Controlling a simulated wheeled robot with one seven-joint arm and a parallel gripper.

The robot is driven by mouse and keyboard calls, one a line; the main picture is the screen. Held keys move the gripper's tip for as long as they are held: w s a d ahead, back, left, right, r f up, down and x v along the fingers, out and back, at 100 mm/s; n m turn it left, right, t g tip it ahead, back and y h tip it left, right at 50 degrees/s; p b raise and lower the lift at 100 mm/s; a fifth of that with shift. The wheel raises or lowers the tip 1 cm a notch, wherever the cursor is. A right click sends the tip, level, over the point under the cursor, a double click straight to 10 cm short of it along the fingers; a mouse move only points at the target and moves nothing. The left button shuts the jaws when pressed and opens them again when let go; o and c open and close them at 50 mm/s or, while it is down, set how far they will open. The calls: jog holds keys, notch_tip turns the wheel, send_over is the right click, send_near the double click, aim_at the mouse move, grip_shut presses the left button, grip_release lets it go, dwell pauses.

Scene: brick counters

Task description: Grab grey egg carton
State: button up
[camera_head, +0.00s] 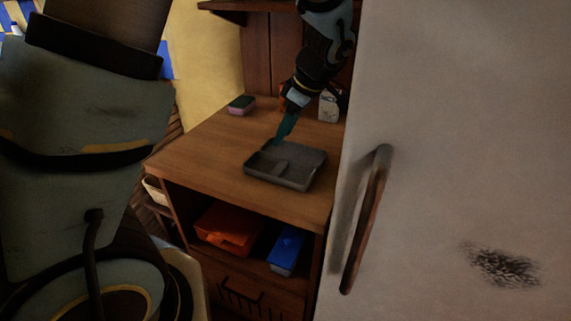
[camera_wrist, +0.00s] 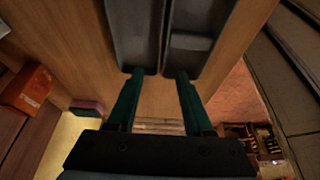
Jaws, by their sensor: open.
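The grey egg carton (camera_head: 290,165) lies open and flat on the wooden counter top, near its front right. In the wrist view the carton (camera_wrist: 135,35) is at the top centre, with a dividing ridge down its middle. My gripper (camera_head: 279,140) is at the carton's back left edge in the head view. In the wrist view the two teal fingers of my gripper (camera_wrist: 160,72) are apart, with their tips at the carton's near edge. Nothing is held between them. Whether the tips touch the carton is unclear.
A pink and dark sponge-like block (camera_head: 241,104) lies at the counter's back left. A pale container (camera_head: 328,107) stands behind my gripper. A white fridge-like door with a handle (camera_head: 367,220) is close on the right. An orange box (camera_head: 228,228) and a blue box (camera_head: 287,250) sit on the shelf below.

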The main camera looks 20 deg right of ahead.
aim_at(268, 160)
jog(key=shift+w+a+f, duration=0.2)
jog(key=shift+a+f, duration=0.05)
jog(key=shift+f, duration=0.4)
jog(key=p+x, duration=0.1)
jog(key=x, duration=0.1)
jog(key=p+x, duration=0.1)
jog(key=x, duration=0.1)
jog(key=shift+w+a, duration=0.15)
jog(key=shift+a, duration=0.15)
jog(key=shift+w+a+f, duration=0.1)
jog(key=shift+f, duration=0.4)
grip_shut()
